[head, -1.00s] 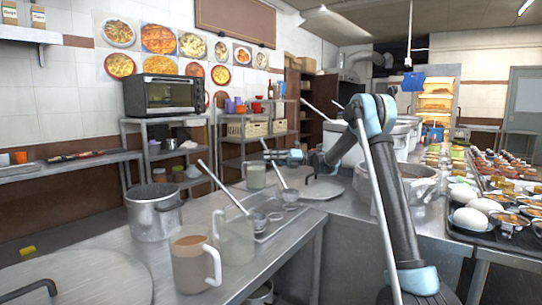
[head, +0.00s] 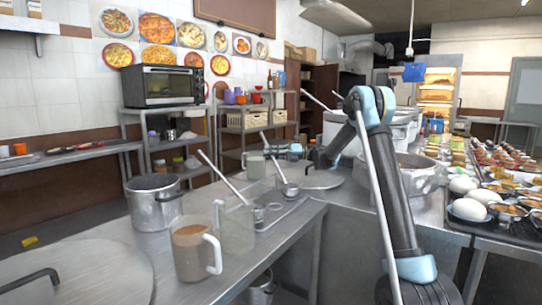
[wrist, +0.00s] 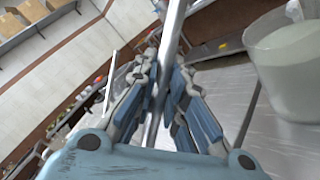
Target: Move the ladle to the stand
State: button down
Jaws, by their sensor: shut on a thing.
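My gripper (head: 273,152) is shut on the thin metal handle of a ladle (head: 289,189). In the wrist view, the blue-grey fingers (wrist: 166,88) close around the handle (wrist: 174,25). The handle is tilted, its top to the upper left and its bowl lower right. The stand (head: 287,212) is a low metal tray on the near counter. The held ladle's bowl appears just above or at its far side; I cannot tell whether they touch. Another ladle (head: 221,174) leans with its bowl at the stand's left side.
A mug (head: 190,256) and a clear pitcher (head: 235,232) stand in front of the stand. A jug of pale liquid (head: 256,167) stands behind, and beside my fingers in the wrist view (wrist: 290,75).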

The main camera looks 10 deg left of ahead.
jog(key=shift+f, duration=0.25)
jog(key=c, duration=1.6)
grip_release()
jog(key=shift+o, duration=0.2)
jog(key=shift+d, duration=0.1)
jog(key=v, duration=1.2)
